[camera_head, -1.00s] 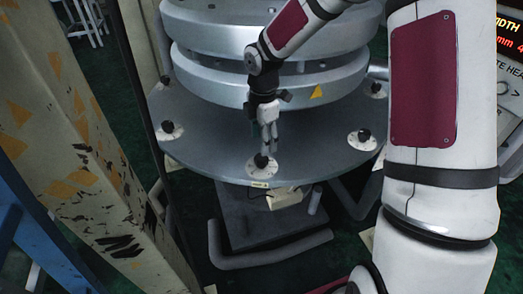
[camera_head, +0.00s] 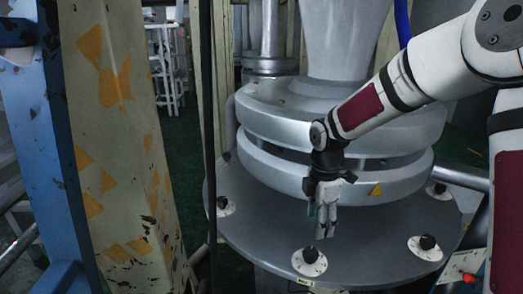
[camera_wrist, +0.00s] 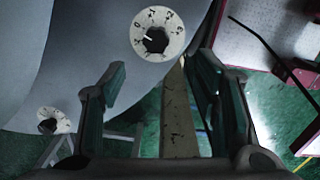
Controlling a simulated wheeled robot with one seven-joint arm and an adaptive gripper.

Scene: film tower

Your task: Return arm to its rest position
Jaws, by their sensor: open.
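My gripper (camera_head: 325,215) hangs at the end of my white and dark red arm, above the front of the round grey table. It points down and is empty. In the wrist view my gripper (camera_wrist: 160,95) has its two fingers spread wide apart. A black knob on a white numbered dial (camera_head: 310,260) sits on the table just below and left of the fingertips. In the wrist view the dial (camera_wrist: 157,34) lies ahead of the fingers, and nothing is between them. The fingers look apart from the knob.
The silver two-tier die body (camera_head: 340,150) stands close behind my gripper. More knobs sit around the table rim, one at left (camera_head: 222,206) and one at right (camera_head: 428,243). A patched beige column (camera_head: 120,130) and a blue post (camera_head: 45,130) stand at the left.

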